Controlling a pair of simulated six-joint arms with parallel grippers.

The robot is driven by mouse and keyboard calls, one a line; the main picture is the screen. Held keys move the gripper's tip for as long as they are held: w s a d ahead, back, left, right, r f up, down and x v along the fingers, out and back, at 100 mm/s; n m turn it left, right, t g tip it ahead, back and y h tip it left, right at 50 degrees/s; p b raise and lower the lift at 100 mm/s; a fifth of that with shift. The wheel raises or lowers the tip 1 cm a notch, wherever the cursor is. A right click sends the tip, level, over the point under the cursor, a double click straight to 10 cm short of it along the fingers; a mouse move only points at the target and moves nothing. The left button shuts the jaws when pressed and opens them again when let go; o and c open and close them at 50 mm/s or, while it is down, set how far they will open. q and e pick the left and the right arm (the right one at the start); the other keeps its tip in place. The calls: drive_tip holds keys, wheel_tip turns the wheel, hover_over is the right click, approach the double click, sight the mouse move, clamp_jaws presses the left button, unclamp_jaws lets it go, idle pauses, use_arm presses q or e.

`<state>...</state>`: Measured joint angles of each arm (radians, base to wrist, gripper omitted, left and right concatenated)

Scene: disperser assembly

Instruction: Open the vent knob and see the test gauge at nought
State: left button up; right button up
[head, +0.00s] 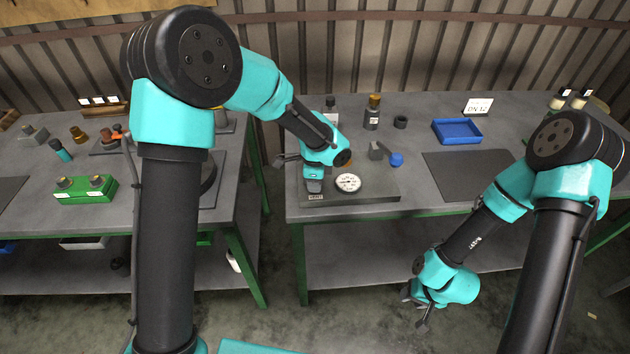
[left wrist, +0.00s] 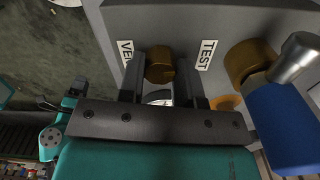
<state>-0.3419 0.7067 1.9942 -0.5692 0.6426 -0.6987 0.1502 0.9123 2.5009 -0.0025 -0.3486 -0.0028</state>
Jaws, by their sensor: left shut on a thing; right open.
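The test block (head: 375,188) stands at the front of the right-hand bench, with a white-faced test gauge (head: 348,182) on it. The gauge's needle is too small to read. A brass vent knob (left wrist: 160,64) shows in the left wrist view beside a partly covered "VENT" label (left wrist: 126,52); a "TEST" label (left wrist: 206,55) is on its other side. My left gripper (left wrist: 160,78) is shut on the vent knob, one finger on each side. In the head view the wrist hides the knob. My right gripper (head: 420,312) is open and empty, low in front of the bench.
A blue handle (left wrist: 280,128) and a larger brass fitting (left wrist: 250,62) are close to my left gripper. A gap separates the two benches.

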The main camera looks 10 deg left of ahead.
use_arm(q)
drive_tip(key=n, duration=1.3)
drive_tip(key=shift+n, duration=0.4)
drive_tip(key=o, duration=0.9)
drive_tip(key=shift+r, duration=0.1)
wheel_tip(320, 180, up, 17)
drive_tip(key=shift+r, duration=0.15)
idle(0.6)
